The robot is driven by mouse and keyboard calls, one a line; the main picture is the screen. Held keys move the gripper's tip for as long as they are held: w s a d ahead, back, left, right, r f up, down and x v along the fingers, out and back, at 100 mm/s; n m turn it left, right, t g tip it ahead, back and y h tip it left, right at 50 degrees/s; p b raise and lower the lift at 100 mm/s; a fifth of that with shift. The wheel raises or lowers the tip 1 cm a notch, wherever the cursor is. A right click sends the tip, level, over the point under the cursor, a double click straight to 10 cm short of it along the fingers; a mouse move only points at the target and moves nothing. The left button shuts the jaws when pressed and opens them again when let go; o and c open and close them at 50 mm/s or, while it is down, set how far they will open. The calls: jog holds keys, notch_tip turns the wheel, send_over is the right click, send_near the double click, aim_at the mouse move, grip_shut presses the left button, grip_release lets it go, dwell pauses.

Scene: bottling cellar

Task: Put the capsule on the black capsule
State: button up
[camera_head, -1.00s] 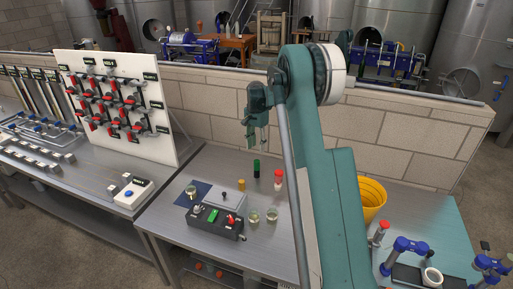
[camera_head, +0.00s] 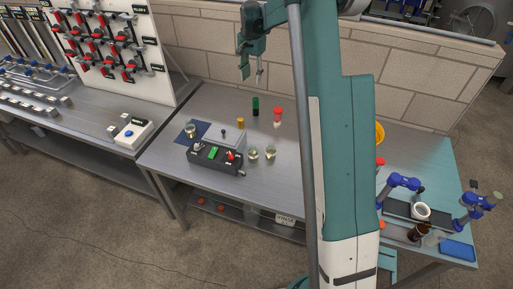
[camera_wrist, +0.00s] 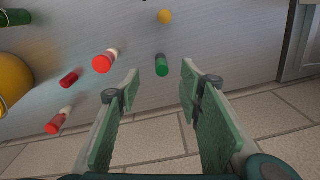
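A small dark green and black capsule (camera_head: 255,107) stands on the steel bench; in the wrist view it shows as a green capsule (camera_wrist: 162,65) just beyond the fingers. A red-topped white capsule (camera_head: 277,117) stands to its right and a yellow capsule (camera_head: 240,122) to its left. In the wrist view the red-and-white capsule (camera_wrist: 104,62) is left of the green one and the yellow one (camera_wrist: 165,17) is above it. I cannot tell which piece is the capsule to be moved. My gripper (camera_wrist: 158,85) is open and empty, above the bench near the wall; it also shows in the head view (camera_head: 250,72).
A yellow bucket (camera_wrist: 12,80), a small red piece (camera_wrist: 69,79) and another red-topped piece (camera_wrist: 56,123) lie leftward in the wrist view. A brick wall (camera_head: 215,55) bounds the bench behind.

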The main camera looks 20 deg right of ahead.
jog(key=s+a+r+n+t, duration=0.1)
jog(key=s+a+r+n, duration=0.1)
jog(key=s+a+r, duration=0.35)
jog(key=s+a+r+n+t, duration=0.1)
jog(key=s+a+r+n, duration=0.15)
jog(key=s+r, duration=0.55)
jog(key=s+a+r+n+t, duration=0.1)
jog(key=s+a+r, duration=0.3)
jog(key=s, duration=0.6)
jog(key=s+a+f+n+t, duration=0.1)
jog(key=s+a+f+n, duration=0.1)
jog(key=s, duration=0.7)
jog(key=s+a+f+n+t, duration=0.1)
jog(key=s+a, duration=0.3)
jog(key=s, duration=0.5)
jog(key=s+a+f+n+t, duration=0.1)
jog(key=s+a+f+n, duration=0.2)
jog(key=s, duration=0.7)
jog(key=shift+a+n+t, duration=0.3)
jog(key=shift+a+n, duration=0.05)
jog(key=shift+a, duration=0.1)
jog(key=shift+s+f, duration=0.1)
jog(key=shift+f, duration=0.05)
notch_tip(320, 180, down, 5)
jog(key=b, duration=0.5)
jog(key=shift+f, duration=0.1)
